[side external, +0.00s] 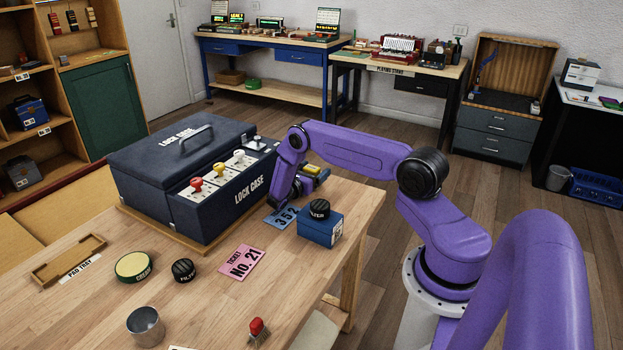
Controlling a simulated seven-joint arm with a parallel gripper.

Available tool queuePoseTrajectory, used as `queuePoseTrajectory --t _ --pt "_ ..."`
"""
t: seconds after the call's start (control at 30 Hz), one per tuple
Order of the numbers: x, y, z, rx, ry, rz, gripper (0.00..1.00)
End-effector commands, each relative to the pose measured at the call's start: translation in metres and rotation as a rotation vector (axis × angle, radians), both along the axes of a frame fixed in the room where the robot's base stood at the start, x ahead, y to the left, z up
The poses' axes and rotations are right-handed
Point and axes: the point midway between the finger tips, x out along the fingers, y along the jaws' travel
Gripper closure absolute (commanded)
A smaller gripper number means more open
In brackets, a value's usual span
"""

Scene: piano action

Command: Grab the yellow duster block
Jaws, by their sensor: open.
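A small block with yellow on it (311,171), which looks like the yellow duster block, sits near the far edge of the wooden table (215,315), right of the lock case. My purple arm partly hides it. My gripper (284,202) points down beside the lock case, nearer the camera than the yellow block. It is open, and nothing shows between its fingers. Its fingertips are small and hard to make out, and I cannot tell their height above the table.
The dark lock case (185,165) with several coloured knobs stands close left of my gripper. A blue card (281,217) and a blue box (320,228) with a black knob lie close by. A pink ticket (243,262) and a red-topped stamp (257,329) are nearer the front.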

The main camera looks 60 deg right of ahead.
Motion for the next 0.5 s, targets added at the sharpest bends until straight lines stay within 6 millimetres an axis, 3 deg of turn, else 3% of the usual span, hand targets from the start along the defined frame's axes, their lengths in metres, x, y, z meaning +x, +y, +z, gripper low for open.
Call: queuePoseTrajectory --t 0.33,0.5 --pt "-0.0005 -0.0064 0.0000 -0.001 0.001 0.001 0.18" --pt "-0.0005 -0.0061 0.0000 -0.001 0.001 0.001 0.73"
